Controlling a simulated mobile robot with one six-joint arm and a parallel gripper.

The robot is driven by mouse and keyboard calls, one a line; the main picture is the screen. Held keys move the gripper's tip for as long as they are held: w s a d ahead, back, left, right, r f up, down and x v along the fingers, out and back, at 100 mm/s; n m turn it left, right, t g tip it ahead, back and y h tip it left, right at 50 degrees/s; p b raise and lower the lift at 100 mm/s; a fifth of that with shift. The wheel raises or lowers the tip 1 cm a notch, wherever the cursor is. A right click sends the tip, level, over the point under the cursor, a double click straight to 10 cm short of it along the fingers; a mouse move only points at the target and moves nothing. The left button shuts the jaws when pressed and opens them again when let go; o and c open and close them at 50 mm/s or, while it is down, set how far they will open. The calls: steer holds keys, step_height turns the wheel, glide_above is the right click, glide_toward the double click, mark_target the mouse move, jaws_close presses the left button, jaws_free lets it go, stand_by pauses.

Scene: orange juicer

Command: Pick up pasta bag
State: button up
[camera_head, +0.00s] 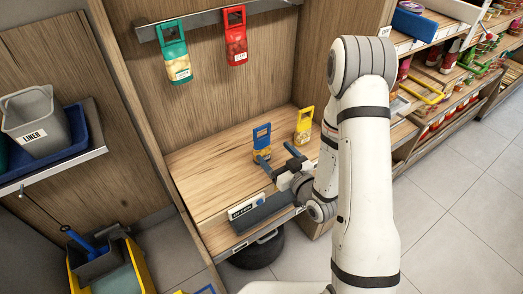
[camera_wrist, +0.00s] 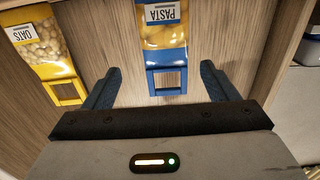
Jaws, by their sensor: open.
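The pasta bag (camera_head: 262,153) stands upright on the wooden shelf, with a blue handle loop on top and yellow contents. In the wrist view the pasta bag (camera_wrist: 164,35) shows upside down, its PASTA label and blue handle visible. My gripper (camera_head: 277,158) is open just in front of the bag. In the wrist view the dark fingers of my gripper (camera_wrist: 160,67) are spread on both sides of the blue handle, with gaps to either side. Nothing is held. Whether the fingers reach the bag's depth is not clear.
A yellow-handled oats bag (camera_head: 304,126) stands right of the pasta bag; it shows left in the wrist view (camera_wrist: 40,48). A green bag (camera_head: 175,55) and a red bag (camera_head: 235,40) hang from the rail above. The wooden shelf (camera_head: 205,165) is bare at left.

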mark_target(263, 142)
steer(key=x, duration=0.2)
steer(key=p+x, duration=0.1)
steer(key=x, duration=0.1)
steer(key=r+p+x, duration=0.1)
steer(key=x, duration=0.1)
steer(key=shift+a, duration=0.55)
steer(key=shift+w+f, duration=0.1)
steer(key=shift+c, duration=0.6)
steer(key=c, duration=1)
steer(key=shift+o, duration=0.2)
